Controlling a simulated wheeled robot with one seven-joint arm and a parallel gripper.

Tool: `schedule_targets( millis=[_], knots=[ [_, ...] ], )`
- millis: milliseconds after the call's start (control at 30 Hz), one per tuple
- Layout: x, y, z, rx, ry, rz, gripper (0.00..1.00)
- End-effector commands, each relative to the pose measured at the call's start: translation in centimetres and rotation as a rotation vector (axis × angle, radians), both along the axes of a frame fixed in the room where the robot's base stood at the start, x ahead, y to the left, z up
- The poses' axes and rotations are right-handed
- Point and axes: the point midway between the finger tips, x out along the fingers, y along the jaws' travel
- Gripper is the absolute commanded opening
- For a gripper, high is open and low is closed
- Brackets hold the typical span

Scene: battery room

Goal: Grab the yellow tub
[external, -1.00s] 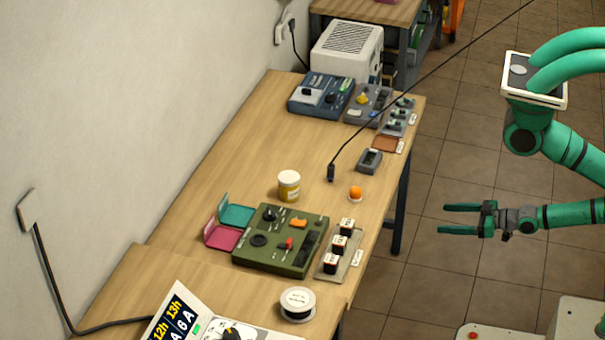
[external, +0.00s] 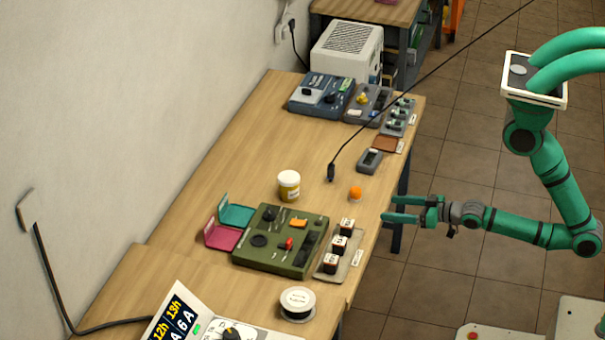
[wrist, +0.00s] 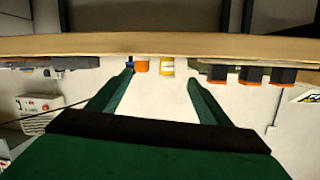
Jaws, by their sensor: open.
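The yellow tub (external: 289,187) has a white lid and a pale label band. It stands upright on the wooden table, behind the green device. In the wrist view, which looks upside down, the tub (wrist: 166,66) shows between my fingers, some way ahead. My gripper (external: 385,208) is open and empty, level, with its fingertips pointing left at the table's right edge. It is apart from the tub, to the right of it. My gripper's fingers also frame the wrist view (wrist: 160,78).
An orange ball (external: 355,192) on a small holder sits between tub and gripper. A black cable plug (external: 331,172) hangs or lies behind it. The green device (external: 281,240), several small blocks on a tray (external: 351,254), and a grey box (external: 369,161) stand nearby.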

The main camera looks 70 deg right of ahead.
Motion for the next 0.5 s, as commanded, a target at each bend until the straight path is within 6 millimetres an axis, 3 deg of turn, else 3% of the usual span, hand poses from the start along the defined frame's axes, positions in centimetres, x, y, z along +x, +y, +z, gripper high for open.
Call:
schedule_targets(
  millis=[33,200,500],
  knots=[
    [1.8,-0.4,0.6,0.009,-0.012,-0.014,0.72],
    [7.0,-1.9,2.0,0.05,-0.026,-0.07,0.72],
    [15.0,-3.1,3.8,0.071,-0.008,-0.131,0.72]
  ],
)
